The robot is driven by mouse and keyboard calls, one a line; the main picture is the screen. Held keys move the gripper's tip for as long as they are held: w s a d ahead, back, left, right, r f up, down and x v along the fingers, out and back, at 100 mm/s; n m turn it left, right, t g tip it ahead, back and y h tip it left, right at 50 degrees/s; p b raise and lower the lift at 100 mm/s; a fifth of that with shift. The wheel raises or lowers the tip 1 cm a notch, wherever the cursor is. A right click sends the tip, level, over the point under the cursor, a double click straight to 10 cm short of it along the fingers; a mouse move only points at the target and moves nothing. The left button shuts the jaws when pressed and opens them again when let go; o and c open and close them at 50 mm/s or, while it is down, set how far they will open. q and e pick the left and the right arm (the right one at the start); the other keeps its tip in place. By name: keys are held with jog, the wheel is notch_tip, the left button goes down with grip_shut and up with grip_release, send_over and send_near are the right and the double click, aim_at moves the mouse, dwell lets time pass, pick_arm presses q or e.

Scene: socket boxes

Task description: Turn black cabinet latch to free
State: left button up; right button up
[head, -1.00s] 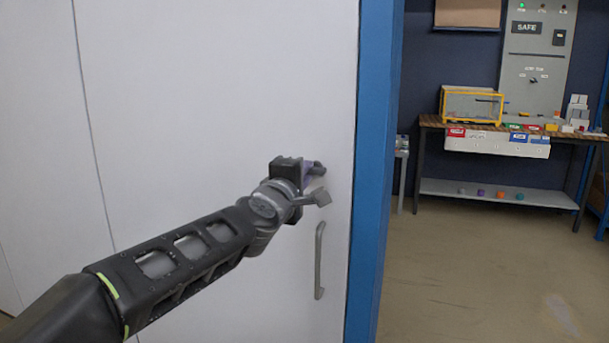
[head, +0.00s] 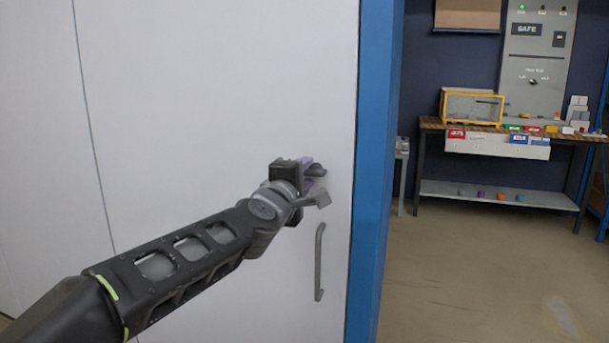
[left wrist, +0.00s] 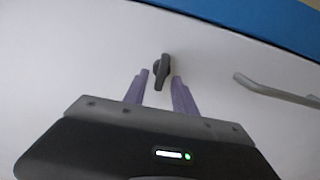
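The black latch (head: 317,170) sits on the white cabinet door (head: 220,90), above the grey handle and near the blue frame. My left gripper (head: 309,166) is at the latch, partly covering it in the head view. In the left wrist view, the latch (left wrist: 162,68) has a round hub and a short lever pointing down toward the gripper. My left gripper's purple fingers (left wrist: 161,80) are open, one on each side of the lever's end. Gaps show beside the lever, and I cannot tell whether either finger touches it. My right gripper is not in view.
A grey vertical handle (head: 319,262) is on the door just below the gripper; it also shows in the left wrist view (left wrist: 275,90). The blue frame (head: 375,150) edges the door. A workbench (head: 500,190) stands far right, with open floor before it.

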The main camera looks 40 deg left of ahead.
pick_arm(q)
jog(key=p+v, duration=0.1)
jog(key=v, duration=0.6)
jog(key=shift+s+d, duration=0.15)
jog(key=shift+s, duration=0.2)
